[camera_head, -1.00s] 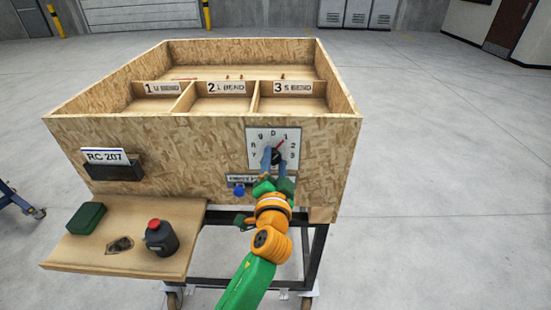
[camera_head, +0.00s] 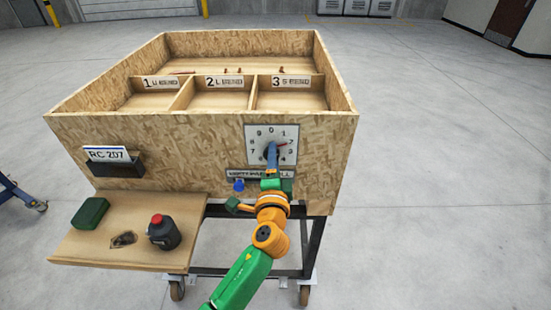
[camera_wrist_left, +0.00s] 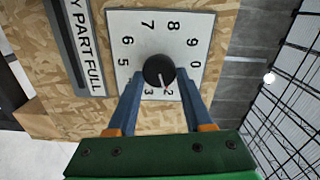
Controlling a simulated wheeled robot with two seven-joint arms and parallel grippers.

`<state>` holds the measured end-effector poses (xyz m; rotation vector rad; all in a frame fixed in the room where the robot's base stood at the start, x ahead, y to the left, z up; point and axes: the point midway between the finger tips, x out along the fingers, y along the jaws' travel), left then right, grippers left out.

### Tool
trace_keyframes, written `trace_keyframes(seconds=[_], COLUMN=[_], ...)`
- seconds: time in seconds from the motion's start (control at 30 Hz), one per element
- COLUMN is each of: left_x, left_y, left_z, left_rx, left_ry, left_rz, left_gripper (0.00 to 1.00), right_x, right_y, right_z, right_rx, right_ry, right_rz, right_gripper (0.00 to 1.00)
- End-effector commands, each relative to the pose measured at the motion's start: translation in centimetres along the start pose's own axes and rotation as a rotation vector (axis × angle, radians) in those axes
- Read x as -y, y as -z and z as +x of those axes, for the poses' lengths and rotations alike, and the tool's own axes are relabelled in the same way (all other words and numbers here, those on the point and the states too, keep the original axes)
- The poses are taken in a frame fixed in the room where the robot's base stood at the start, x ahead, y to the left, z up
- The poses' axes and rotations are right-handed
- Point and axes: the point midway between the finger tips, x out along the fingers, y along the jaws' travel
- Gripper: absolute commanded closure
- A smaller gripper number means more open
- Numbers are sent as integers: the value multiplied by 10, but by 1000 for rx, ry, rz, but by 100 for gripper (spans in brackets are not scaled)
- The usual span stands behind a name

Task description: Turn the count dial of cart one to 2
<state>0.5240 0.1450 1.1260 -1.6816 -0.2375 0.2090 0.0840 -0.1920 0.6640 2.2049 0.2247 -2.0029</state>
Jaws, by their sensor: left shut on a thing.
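The count dial is a black knob (camera_wrist_left: 159,70) on a white plate (camera_wrist_left: 190,22) with digits around it, on the front wall of the wooden cart (camera_head: 200,150). The plate also shows in the head view (camera_head: 290,131). My right gripper is not in view.
A label strip (camera_wrist_left: 82,45) lies below the dial, with a blue knob (camera_head: 239,186) under it. A side shelf (camera_head: 85,248) holds a green box (camera_head: 91,213) and a dark red-capped bottle (camera_head: 164,232). Floor right of the cart is clear.

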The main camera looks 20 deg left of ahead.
Motion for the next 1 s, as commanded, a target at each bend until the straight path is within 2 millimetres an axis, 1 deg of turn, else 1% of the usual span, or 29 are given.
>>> trace_keyframes(seconds=[0.03, 0.47, 0.5, 0.57, 0.6, 0.87, 0.97, 1.0], left_x=[7, 8, 8, 7, 7, 3, 1, 0], left_y=[-1, 0, 0, 0, 0, 0, 0, -1], left_z=[1, 2, 1, 1, 1, 0, -13, -22], left_rx=[1, 1, 0, 0, 0, 0, -1, -1], left_ry=[16, 19, 19, 17, 15, 8, 7, 7], left_rz=[5, 10, 10, 10, 10, 9, 7, 7], left_gripper=[100, 100, 38, 22, 19, 19, 19, 19], right_x=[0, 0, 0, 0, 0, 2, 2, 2], right_y=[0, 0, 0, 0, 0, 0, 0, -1], right_z=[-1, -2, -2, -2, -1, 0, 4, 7], right_rx=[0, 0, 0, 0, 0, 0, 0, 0], right_ry=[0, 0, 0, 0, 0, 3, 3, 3], right_rz=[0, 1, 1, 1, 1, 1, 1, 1], right_gripper=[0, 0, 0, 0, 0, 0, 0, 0])
